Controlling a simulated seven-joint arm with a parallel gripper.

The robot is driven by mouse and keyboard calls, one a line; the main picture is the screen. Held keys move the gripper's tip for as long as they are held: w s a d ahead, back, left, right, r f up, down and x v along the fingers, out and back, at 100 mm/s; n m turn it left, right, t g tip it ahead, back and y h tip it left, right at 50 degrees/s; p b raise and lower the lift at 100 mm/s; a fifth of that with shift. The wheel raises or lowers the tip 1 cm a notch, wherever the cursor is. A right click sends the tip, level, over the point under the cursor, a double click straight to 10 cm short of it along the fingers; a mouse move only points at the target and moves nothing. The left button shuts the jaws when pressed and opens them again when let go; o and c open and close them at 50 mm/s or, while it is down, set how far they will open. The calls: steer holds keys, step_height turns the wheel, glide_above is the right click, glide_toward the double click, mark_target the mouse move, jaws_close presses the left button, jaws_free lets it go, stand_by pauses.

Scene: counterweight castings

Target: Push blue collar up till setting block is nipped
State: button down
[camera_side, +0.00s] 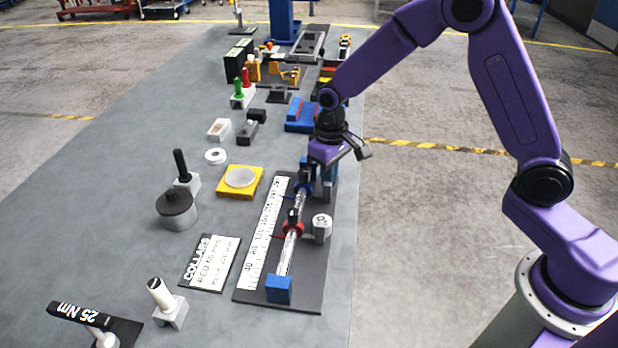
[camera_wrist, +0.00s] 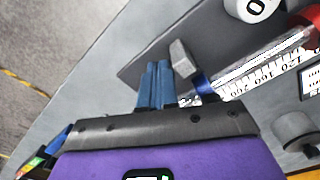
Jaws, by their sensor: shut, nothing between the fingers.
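The blue collar (camera_side: 305,186) sits on the far part of a bright rod, beside a printed scale. In the wrist view the blue collar (camera_wrist: 203,87) is partly hidden by my gripper. The red collar (camera_side: 292,229) is nearer the front of the rod; it also shows in the wrist view (camera_wrist: 303,28). My gripper (camera_side: 326,190) points down by the blue collar; its blue fingers (camera_wrist: 156,84) are together and empty. Whether they touch the collar I cannot tell. A grey block (camera_wrist: 182,58) stands close to the fingers; I cannot tell whether it is the setting block.
A blue end block (camera_side: 279,289) closes the rod's front end on the dark base plate (camera_side: 255,298). A white round piece (camera_side: 321,222) stands right of the rod. A collar sign (camera_side: 210,262) and yellow pad (camera_side: 222,191) lie left. Bench at front left is partly clear.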

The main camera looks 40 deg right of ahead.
mark_target(326, 196)
steer(key=shift+s+a, duration=2.3)
steer(key=shift+s, duration=0.05)
stand_by(1.8)
steer(key=shift+w+d, duration=0.1)
steer(key=shift+w, duration=0.05)
steer(key=shift+w+d, duration=0.4)
stand_by(0.3)
step_height(326, 196, up, 7)
stand_by(1.0)
